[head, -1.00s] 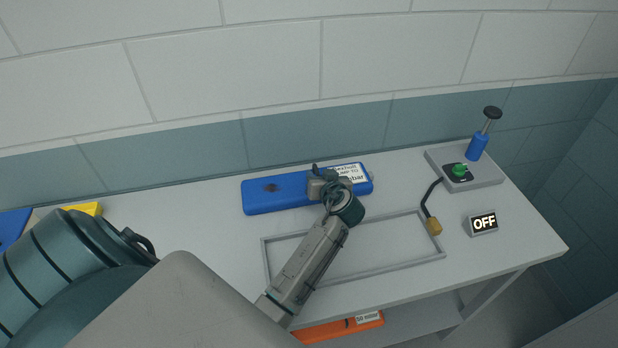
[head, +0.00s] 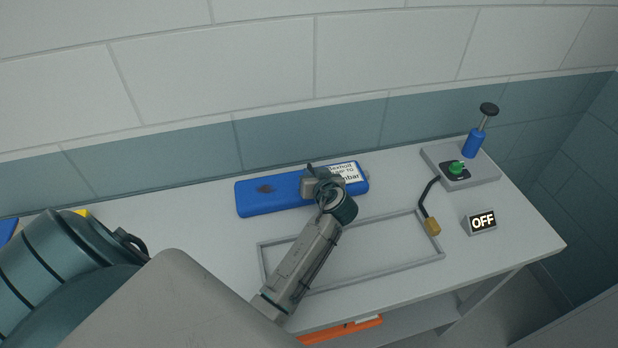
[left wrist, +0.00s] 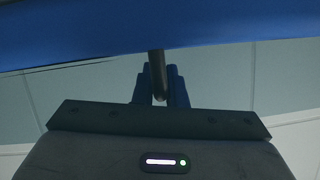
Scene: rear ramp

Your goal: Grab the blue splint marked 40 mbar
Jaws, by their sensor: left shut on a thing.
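The blue splint (head: 275,194) lies lengthwise along the back of the table, near the wall. A white label (head: 347,172) sits at its right end; "mbar" can be read, but my gripper hides the number. My left gripper (head: 322,184) is over the splint right of its middle, shut on it. In the left wrist view the blue splint (left wrist: 160,25) spans the top, with the dark finger parts (left wrist: 158,82) just below it. I cannot tell whether the splint is clear of the table. My right gripper is not in view.
A grey rectangular frame outline (head: 350,284) lies in front of the splint. To the right are a hose with a brass end (head: 432,226), an OFF sign (head: 482,221) and a pump (head: 474,142) on a grey base. An orange splint (head: 340,330) is on the shelf below.

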